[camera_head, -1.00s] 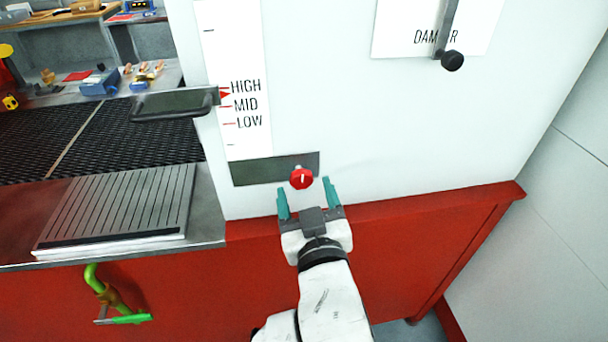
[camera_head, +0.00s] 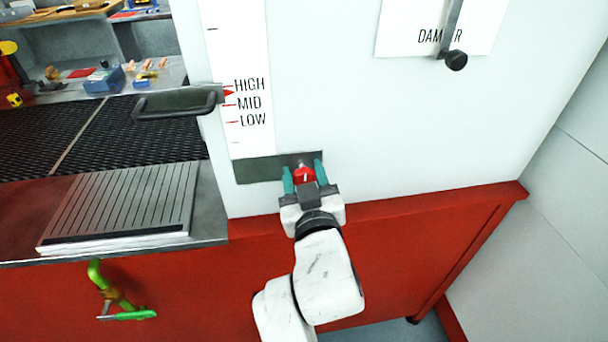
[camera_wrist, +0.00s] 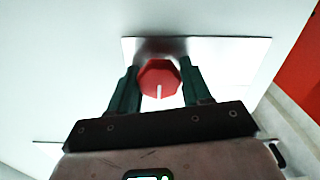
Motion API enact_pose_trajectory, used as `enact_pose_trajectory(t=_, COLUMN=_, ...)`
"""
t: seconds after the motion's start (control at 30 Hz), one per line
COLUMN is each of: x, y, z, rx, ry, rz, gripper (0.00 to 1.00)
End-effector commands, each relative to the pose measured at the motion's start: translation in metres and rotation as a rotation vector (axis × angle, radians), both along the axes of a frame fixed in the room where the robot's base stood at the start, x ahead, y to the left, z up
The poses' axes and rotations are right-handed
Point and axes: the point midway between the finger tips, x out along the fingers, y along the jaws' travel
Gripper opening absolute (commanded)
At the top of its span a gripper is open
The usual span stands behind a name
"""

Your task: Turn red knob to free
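The red knob (camera_head: 304,174) sits on a dark grey plate (camera_head: 258,171) on the white panel, below the HIGH/MID/LOW scale. It has a white pointer line, which points down in the wrist view (camera_wrist: 160,80). My gripper (camera_head: 304,177) is open, with one teal finger on each side of the knob. In the wrist view my gripper (camera_wrist: 157,88) shows a narrow gap between the left finger and the knob, and the right finger is very close to it. I cannot tell whether that finger touches. No "free" mark is readable.
A black handle (camera_head: 178,103) stands out at the left by the scale. A damper lever with a black ball (camera_head: 456,60) hangs at upper right. A ribbed metal plate (camera_head: 125,203) and black mesh belt (camera_head: 150,130) lie left. A green handle (camera_head: 118,300) is on the red front.

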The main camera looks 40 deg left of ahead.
Motion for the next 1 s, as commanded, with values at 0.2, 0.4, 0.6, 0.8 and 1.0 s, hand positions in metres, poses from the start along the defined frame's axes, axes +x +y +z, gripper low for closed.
enact_pose_trajectory(t=0.2, x=-0.0005, y=0.0003, z=0.0001, rx=0.0, ry=0.0, rz=0.001, gripper=0.23)
enact_pose_trajectory(t=0.4, x=-0.0005, y=0.0004, z=0.0003, rx=-0.018, ry=-0.023, rz=0.001, gripper=0.17)
enact_pose_trajectory(t=0.6, x=-0.0007, y=0.0007, z=0.0009, rx=-0.045, ry=-0.057, rz=0.002, gripper=0.17)
enact_pose_trajectory(t=0.8, x=-0.0006, y=0.0008, z=0.0015, rx=-0.044, ry=-0.056, rz=0.002, gripper=0.55)
enact_pose_trajectory(t=1.0, x=-0.0005, y=0.0006, z=0.0008, rx=-0.045, ry=-0.055, rz=0.001, gripper=0.71)
